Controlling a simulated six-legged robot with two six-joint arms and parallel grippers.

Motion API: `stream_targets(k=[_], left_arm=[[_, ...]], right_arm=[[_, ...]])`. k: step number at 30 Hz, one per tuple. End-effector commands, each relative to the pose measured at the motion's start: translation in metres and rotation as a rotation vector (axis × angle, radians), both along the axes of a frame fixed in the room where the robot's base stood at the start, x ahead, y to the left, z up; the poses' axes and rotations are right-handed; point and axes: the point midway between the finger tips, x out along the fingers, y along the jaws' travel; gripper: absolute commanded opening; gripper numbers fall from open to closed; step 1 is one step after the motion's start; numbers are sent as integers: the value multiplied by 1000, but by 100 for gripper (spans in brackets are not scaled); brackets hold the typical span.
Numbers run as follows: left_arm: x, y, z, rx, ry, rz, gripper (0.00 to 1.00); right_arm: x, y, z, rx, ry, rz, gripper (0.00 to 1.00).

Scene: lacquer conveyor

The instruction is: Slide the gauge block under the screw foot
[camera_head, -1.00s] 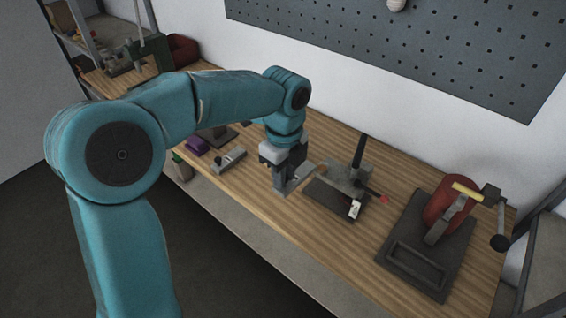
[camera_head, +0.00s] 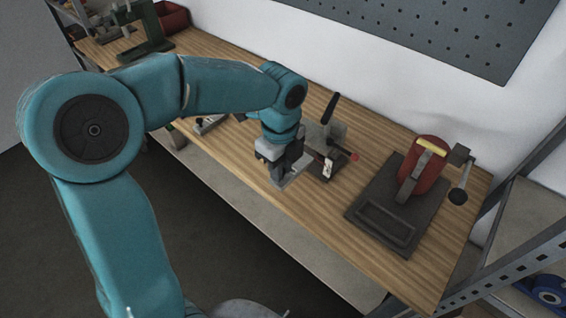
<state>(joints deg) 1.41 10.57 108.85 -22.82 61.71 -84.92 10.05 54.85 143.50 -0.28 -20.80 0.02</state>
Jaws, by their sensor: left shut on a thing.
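My left gripper (camera_head: 281,178) reaches down over the front part of the bench. It is shut on a small grey block (camera_head: 294,176), apparently the gauge block; the fingers hide part of it. Just behind and to the right stands a grey clamp fixture (camera_head: 318,133) with an upright black lever, a red tip (camera_head: 354,157) and a dark base (camera_head: 322,176). A small whitish piece (camera_head: 328,168) shows at the fixture's front. The screw foot is too small to tell apart, and I cannot tell whether the block touches the fixture. My right gripper is not in view.
A red press-like device (camera_head: 424,170) with a dark base plate (camera_head: 369,222) stands to the right on the wooden bench (camera_head: 255,189). A dark green stand (camera_head: 152,27) and red bin (camera_head: 172,17) are at the far left. A metal rack (camera_head: 503,262) borders the right.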

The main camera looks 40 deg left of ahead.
Motion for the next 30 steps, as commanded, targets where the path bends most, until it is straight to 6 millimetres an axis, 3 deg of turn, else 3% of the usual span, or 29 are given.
stream_targets(k=[30], left_arm=[[1, -1, -69, 0, 0, 1, 0]], right_arm=[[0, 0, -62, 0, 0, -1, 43]])
